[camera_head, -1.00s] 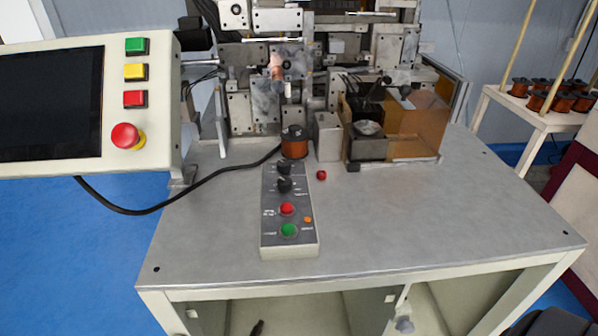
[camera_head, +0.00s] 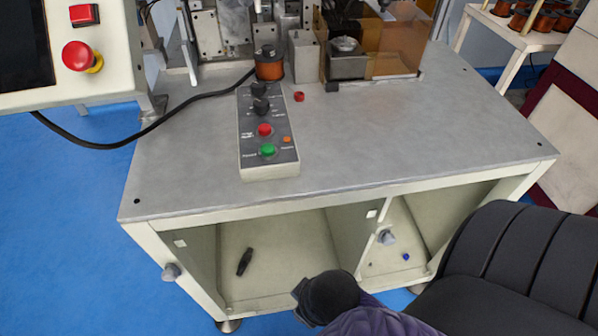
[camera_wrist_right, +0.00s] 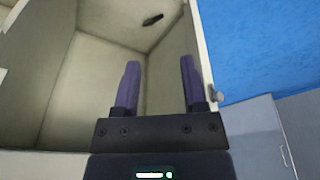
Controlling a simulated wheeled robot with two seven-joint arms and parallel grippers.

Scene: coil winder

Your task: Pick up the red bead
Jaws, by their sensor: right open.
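The red bead (camera_head: 299,97) is a small red piece on the grey tabletop (camera_head: 400,140). It lies just right of the control box with knobs and buttons (camera_head: 270,168), in front of the copper coil spool (camera_head: 268,66) and a grey metal block. My right gripper (camera_wrist_right: 159,62) shows in the right wrist view with its two purple fingers apart and nothing between them. It faces the open cabinet under the table, away from the bead. In the head view, a black and purple part of my arm shows at the bottom; its fingers cannot be made out. My left gripper is not in view.
A panel with a red emergency button (camera_head: 77,56) stands at the left, its black cable crossing to the table. Cabinet shelves below hold a black handle (camera_head: 244,262) and a small blue piece (camera_head: 406,257). A black chair (camera_head: 510,265) is at the lower right. The tabletop's right is clear.

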